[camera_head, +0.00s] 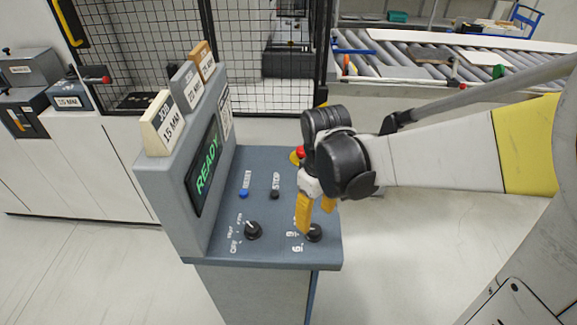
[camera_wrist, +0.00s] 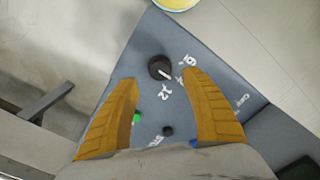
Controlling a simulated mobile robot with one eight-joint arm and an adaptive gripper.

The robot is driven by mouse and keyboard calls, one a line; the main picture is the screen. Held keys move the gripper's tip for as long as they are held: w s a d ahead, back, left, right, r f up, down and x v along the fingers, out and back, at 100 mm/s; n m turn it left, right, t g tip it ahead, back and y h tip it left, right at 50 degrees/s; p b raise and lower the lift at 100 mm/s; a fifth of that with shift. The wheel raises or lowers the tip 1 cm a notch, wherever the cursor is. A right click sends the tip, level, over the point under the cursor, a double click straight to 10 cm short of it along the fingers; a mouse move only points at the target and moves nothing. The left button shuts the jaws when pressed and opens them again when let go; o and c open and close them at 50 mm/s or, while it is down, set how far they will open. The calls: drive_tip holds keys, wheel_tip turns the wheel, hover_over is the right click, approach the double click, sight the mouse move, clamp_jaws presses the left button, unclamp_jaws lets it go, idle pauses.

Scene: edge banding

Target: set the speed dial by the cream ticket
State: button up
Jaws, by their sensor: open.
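The cream ticket (camera_head: 165,128) stands at the near end of the console top and reads 15 MM, with smaller text above. The speed dial (camera_head: 313,232) is a black knob at the console's right front corner, beside printed numbers. In the wrist view the dial (camera_wrist: 159,67) has a white mark pointing to the lower right, and 12 is legible below it. My gripper (camera_head: 315,210) is open and empty above the dial, partly hiding its surroundings. In the wrist view the dial appears between my gripper's yellow fingertips (camera_wrist: 160,76); contact cannot be told.
Another black knob (camera_head: 253,231), marked OFF, sits left of the dial. Behind are a blue button (camera_head: 243,193), a black button (camera_head: 275,194) and a red button (camera_head: 300,152). A green READY screen (camera_head: 206,167) and two other tickets stand on the console. A mesh fence (camera_head: 265,60) is behind.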

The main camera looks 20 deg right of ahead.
sight(314, 229)
wheel_tip(314, 229, down, 6)
drive_tip(key=shift+r+b, duration=0.1)
drive_tip(key=shift+b, duration=0.65)
clamp_jaws()
